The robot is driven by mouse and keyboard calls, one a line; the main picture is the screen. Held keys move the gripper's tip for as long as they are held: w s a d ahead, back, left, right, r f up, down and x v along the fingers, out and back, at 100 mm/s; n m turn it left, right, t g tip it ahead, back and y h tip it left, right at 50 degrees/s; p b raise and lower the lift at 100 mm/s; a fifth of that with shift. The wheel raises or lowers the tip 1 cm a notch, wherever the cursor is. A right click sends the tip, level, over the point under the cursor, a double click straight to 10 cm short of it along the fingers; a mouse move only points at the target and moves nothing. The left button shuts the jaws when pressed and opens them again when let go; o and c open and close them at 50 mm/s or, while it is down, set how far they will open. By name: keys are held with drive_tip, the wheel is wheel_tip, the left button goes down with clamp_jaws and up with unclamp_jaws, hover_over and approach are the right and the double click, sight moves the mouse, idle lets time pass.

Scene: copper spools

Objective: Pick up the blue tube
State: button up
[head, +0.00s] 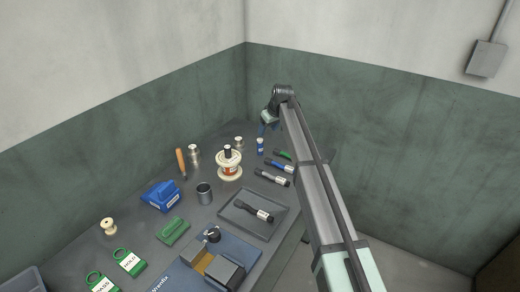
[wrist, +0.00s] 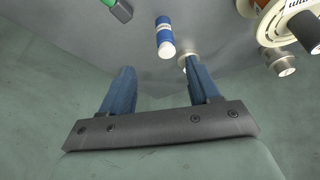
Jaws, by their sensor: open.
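The blue tube (head: 260,146), a small blue cylinder with a white label band, stands on the bench near its back corner. In the wrist view the blue tube (wrist: 165,37) lies beyond the fingertips, a little right of the middle of the gap, and apart from them. My gripper (head: 268,127) is above and behind the tube in the head view, close to the green wall. In the wrist view my gripper (wrist: 159,72) has its two blue fingers spread, with nothing held between them.
A small metal-and-cream piece (wrist: 187,57) is partly hidden by the right finger. A large labelled spool (head: 229,165) stands left of the tube. Green-, blue- and white-marked dark tools (head: 272,177) lie at its right. A grey tray (head: 240,213) holds another. The green wall (head: 330,130) is close behind.

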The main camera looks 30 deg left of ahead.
sight(261, 144)
drive_tip(key=x, duration=0.8)
drive_tip(key=shift+s+a+r, duration=0.1)
drive_tip(key=shift+s+a, duration=0.05)
drive_tip(key=shift+s+d+x, duration=0.1)
drive_tip(key=shift+s+x, duration=0.05)
drive_tip(key=shift+x, duration=0.8)
drive_tip(key=shift+s+d+x, duration=0.1)
drive_tip(key=shift+s+x, duration=0.05)
drive_tip(key=shift+x, duration=0.8)
drive_tip(key=shift+s+x, duration=0.15)
drive_tip(key=shift+x, duration=0.85)
drive_tip(key=shift+w, duration=0.1)
drive_tip(key=shift+c, duration=0.3)
drive_tip(key=c, duration=1)
